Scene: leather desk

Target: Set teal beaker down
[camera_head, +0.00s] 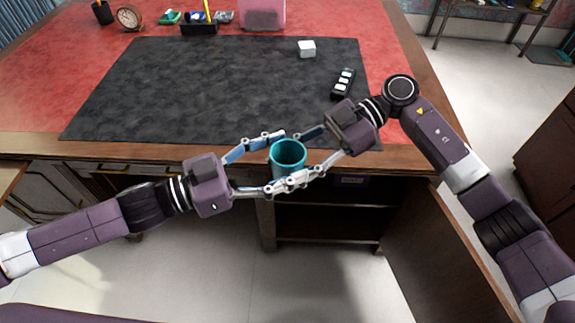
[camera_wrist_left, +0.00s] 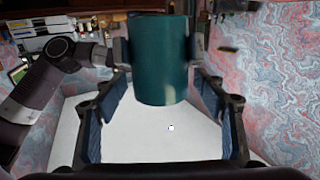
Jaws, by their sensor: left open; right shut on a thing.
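The teal beaker (camera_head: 288,158) is held upright in front of the desk's front edge in the head view. It also shows large at the top middle of the left wrist view (camera_wrist_left: 161,62). My right gripper (camera_head: 298,160) is shut on the beaker, with its fingers on two sides of it. My left gripper (camera_head: 273,163) is open, its blue-padded fingers reaching to either side of the beaker. The left wrist view shows these fingers spread wide, with gaps between them and the beaker. The black desk mat (camera_head: 200,85) lies on the red leather desk (camera_head: 55,70).
A white cube (camera_head: 307,48) and a black holder with white pieces (camera_head: 343,83) stand on the mat's right part. A clock (camera_head: 129,17), black cup (camera_head: 102,12), pen tray (camera_head: 198,28) and pink box (camera_head: 262,14) line the back. The mat's middle and left are clear.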

